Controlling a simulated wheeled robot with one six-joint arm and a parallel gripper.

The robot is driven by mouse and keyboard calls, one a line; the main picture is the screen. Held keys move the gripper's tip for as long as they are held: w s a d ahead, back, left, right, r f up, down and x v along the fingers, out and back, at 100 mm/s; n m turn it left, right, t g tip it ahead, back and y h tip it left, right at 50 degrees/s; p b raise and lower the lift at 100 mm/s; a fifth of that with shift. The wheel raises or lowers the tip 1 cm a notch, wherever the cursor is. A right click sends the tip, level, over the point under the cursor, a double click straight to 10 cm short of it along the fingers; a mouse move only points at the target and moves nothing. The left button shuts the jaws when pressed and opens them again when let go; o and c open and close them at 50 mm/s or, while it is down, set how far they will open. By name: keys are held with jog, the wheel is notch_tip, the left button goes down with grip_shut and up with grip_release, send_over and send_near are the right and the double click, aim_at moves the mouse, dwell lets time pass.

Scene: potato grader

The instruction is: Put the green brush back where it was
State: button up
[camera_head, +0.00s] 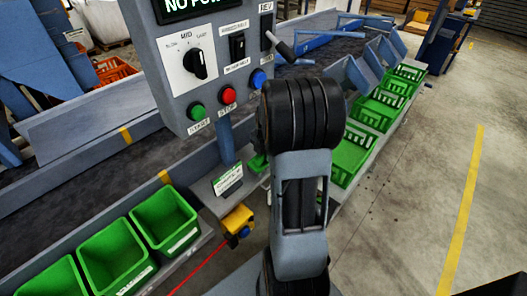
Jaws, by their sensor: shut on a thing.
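My arm's dark and grey links stand upright in the middle of the head view. My gripper does not show; the arm seems to hide it. A small green piece (258,162) shows just left of my arm, above a grey shelf (207,186). It may be part of the green brush, but most of it is hidden and I cannot tell. I cannot see whether it touches the shelf or my gripper. A small green and white sign (228,180) stands on the shelf.
A grey control box (190,95) with knob, buttons and switches stands close, left of my arm. A yellow box (238,220) with a blue button sits below the shelf. Green crates (165,218) line the front left, and more crates (352,155) stand right.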

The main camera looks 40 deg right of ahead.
jog(key=shift+w, duration=0.4)
jog(key=shift+f, duration=0.15)
jog(key=shift+f, duration=0.15)
jog(key=o, duration=0.9)
notch_tip(320, 180, up, 14)
jog(key=s, duration=0.2)
jog(key=shift+s+a+f, duration=0.15)
jog(key=shift+s+a, duration=0.05)
jog(key=shift+a, duration=0.25)
jog(key=shift+a, duration=0.1)
